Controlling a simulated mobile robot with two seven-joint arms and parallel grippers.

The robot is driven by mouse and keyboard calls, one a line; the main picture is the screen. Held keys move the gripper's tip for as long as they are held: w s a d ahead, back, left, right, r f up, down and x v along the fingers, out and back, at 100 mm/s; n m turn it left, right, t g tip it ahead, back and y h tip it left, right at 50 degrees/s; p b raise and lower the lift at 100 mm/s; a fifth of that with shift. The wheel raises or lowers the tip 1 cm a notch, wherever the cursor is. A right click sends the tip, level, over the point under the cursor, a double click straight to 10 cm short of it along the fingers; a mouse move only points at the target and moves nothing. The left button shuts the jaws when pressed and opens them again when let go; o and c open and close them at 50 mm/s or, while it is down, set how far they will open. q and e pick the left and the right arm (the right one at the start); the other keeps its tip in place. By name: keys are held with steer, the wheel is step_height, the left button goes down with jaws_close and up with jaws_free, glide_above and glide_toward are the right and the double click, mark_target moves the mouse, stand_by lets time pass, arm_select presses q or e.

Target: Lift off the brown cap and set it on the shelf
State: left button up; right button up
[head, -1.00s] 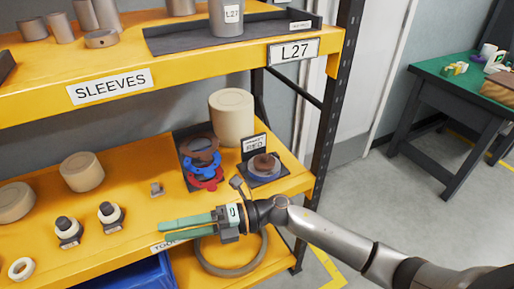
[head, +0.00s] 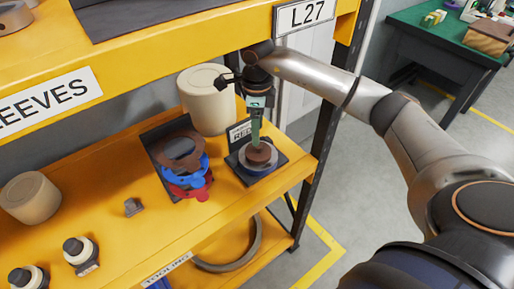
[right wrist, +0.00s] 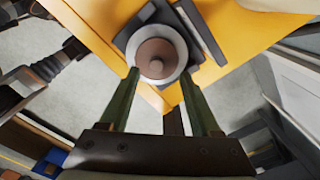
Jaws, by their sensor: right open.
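The brown cap (head: 262,158) sits in a pale, blue-sided ring (head: 243,163) on a dark square base (head: 272,172), at the right end of the lower yellow shelf (head: 150,235). In the right wrist view the cap (right wrist: 157,66) is round with a raised knob, and the ring (right wrist: 182,50) surrounds it. My right gripper (head: 256,146) points down at the cap. In the right wrist view its open green fingers (right wrist: 160,76) are on either side of the cap's near edge, with nothing held. I cannot tell whether they touch it. My left gripper is not in view.
A small sign (head: 239,132) stands behind the base. A large beige cylinder (head: 205,100) stands behind it, and a tray with stacked brown, blue and red parts (head: 182,160) is to the left. The upper shelf (head: 160,70) overhangs. Bare shelf lies toward the front left.

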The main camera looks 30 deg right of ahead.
mark_target(258, 150)
steer(key=f, duration=0.4)
steer(key=shift+s, duration=0.4)
steer(key=shift+w+f, duration=0.1)
steer(key=shift+f, duration=0.35)
jaws_close()
